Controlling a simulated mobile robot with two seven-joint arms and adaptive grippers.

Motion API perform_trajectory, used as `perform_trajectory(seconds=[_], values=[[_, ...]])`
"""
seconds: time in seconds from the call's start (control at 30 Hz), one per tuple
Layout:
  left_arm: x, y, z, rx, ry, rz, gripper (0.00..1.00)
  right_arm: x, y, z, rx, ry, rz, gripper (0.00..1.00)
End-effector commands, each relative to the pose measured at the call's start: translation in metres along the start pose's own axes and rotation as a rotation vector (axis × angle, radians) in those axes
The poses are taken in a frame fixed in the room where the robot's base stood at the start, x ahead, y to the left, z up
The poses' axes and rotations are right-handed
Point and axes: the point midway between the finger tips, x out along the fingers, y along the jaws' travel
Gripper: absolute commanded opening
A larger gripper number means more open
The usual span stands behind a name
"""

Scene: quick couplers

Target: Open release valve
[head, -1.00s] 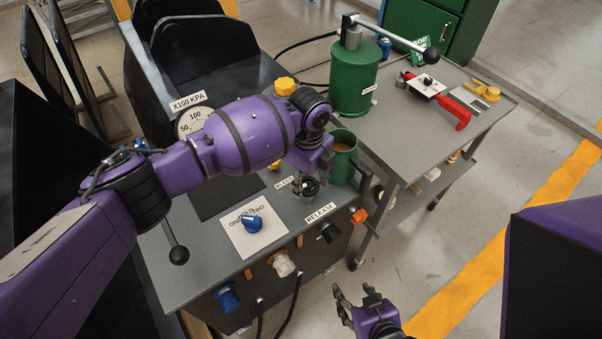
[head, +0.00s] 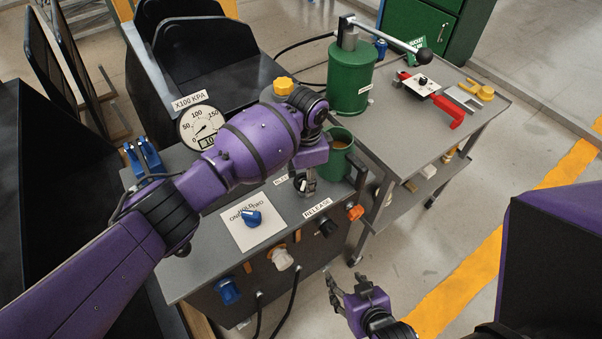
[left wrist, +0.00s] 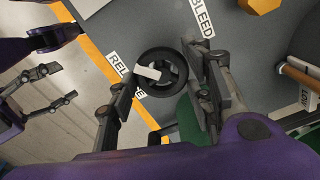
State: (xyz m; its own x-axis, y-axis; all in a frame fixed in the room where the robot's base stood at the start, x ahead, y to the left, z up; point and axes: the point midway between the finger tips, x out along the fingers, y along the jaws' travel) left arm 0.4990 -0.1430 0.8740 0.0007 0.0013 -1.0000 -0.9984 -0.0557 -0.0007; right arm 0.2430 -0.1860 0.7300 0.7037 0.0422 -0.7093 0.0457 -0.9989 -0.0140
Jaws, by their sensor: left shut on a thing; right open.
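A black handwheel (left wrist: 176,84) stands on the grey bench between the BLEED label (left wrist: 202,16) and the RELEASE label (left wrist: 126,75). A white marker lies across its hub. My left gripper (left wrist: 160,72) reaches down from above and has its fingers on opposite sides of the wheel rim, shut on it. In the head view my left gripper (head: 304,181) covers much of the wheel, and the RELEASE label (head: 317,208) lies just in front. My right gripper (head: 347,291) is open and empty, low over the floor to the right of the bench.
A green cup (head: 343,158) stands close behind my left gripper. A green pump (head: 351,78) stands on the right cart. Hoses hang at the bench front.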

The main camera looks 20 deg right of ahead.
Motion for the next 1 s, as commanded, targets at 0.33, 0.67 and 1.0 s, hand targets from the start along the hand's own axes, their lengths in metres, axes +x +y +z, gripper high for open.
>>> perform_trajectory(seconds=[0.33, 0.67, 1.0], values=[[0.0048, 0.0046, -0.0014, -0.329, -0.002, 0.014, 0.21, -0.0004, 0.003, 0.001, 0.0, -0.001, 0.005, 0.53], [0.0048, 0.0039, -0.0026, -0.623, -0.003, 0.014, 0.21, -0.0006, 0.0033, 0.001, -0.001, -0.001, 0.005, 0.53], [0.0047, 0.003, -0.0034, -0.825, -0.003, 0.013, 0.21, -0.0006, 0.0029, 0.001, -0.001, -0.001, 0.004, 0.53]])
